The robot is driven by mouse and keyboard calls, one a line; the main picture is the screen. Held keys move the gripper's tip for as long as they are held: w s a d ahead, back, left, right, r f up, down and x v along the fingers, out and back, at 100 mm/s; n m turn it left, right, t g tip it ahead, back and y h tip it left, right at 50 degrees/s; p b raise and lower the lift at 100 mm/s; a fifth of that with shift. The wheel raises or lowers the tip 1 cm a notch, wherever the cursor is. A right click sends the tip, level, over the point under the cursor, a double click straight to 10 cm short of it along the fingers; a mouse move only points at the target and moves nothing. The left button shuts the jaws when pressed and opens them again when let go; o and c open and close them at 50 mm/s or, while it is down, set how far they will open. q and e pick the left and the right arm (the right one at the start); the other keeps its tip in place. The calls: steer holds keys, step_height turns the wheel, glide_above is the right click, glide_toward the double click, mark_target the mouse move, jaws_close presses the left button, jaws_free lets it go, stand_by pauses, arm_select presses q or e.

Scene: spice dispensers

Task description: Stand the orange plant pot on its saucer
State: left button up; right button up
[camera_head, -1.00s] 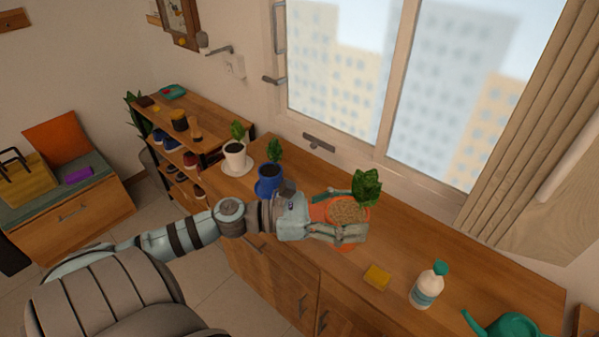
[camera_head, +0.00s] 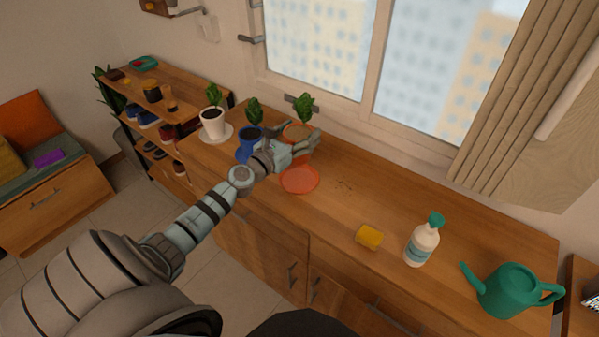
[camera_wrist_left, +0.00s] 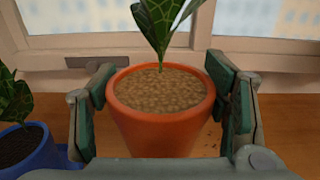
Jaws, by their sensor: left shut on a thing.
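The orange plant pot (camera_head: 296,131), with a green leafy plant and brown soil, is between the fingers of my left gripper (camera_head: 300,145). In the left wrist view the pot (camera_wrist_left: 160,132) looks upright, with the fingers (camera_wrist_left: 165,100) shut on its left and right sides near the rim. The orange saucer (camera_head: 299,180) lies bare on the wooden counter, nearer the front edge than the pot. The pot is behind the saucer, toward the window. I cannot tell whether its base touches the counter. My right gripper is not in view.
A blue pot (camera_head: 245,150) stands close left of my left gripper, and a white pot (camera_head: 212,124) on a saucer stands farther left. A yellow sponge (camera_head: 369,236), a spray bottle (camera_head: 422,244) and a green watering can (camera_head: 508,291) stand to the right.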

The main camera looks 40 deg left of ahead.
mark_target(300, 157)
arm_select(q)
step_height(300, 157, down, 6)
steer(key=b, duration=0.3)
steer(key=shift+w+b, duration=0.1)
steer(key=shift+b, duration=0.2)
step_height(300, 157, down, 3)
steer(key=b, duration=0.3)
steer(key=shift+f+b, duration=0.2)
steer(key=shift+b, duration=0.1)
steer(key=shift+r, duration=0.2)
steer(key=o, duration=1.2)
steer(key=shift+f, duration=0.2)
steer(key=o, duration=0.4)
steer(key=shift+r, duration=0.1)
steer(key=shift+o, duration=0.2)
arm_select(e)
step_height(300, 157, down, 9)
